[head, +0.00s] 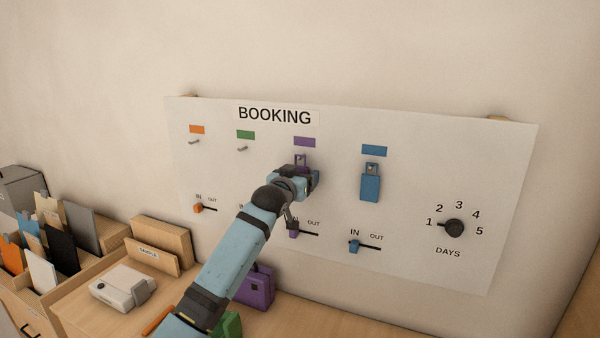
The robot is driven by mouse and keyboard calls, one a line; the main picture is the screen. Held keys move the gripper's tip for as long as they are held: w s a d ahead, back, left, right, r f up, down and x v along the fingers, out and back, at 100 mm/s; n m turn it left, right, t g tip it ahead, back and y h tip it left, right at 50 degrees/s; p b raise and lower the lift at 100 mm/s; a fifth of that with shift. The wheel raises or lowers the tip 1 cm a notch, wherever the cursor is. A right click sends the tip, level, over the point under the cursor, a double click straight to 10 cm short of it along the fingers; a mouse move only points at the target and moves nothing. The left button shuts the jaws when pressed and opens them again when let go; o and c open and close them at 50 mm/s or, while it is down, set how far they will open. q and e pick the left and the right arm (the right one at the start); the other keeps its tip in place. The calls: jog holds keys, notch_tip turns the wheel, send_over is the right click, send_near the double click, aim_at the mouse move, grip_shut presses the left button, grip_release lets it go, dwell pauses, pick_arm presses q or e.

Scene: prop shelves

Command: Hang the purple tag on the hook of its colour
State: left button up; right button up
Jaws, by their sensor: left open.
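The purple tag (301,160) is under the purple label (304,142) on the white BOOKING board. Its top loop shows at the place of the purple hook; the hook itself I cannot make out. My left gripper (304,178) is open at the tag and covers most of its body. Whether the fingers touch the tag I cannot tell. My right gripper is not in view.
A blue tag (370,186) hangs under the blue label. The orange-label hook (194,142) and green-label hook (242,149) are bare. Sliders and a DAYS dial (454,228) are lower on the board. A purple case (259,288) and card reader (122,286) are below.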

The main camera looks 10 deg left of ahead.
pick_arm(q)
jog(key=shift+w, duration=0.3)
jog(key=c, duration=1)
jog(key=o, duration=1)
jog(key=shift+c, duration=0.2)
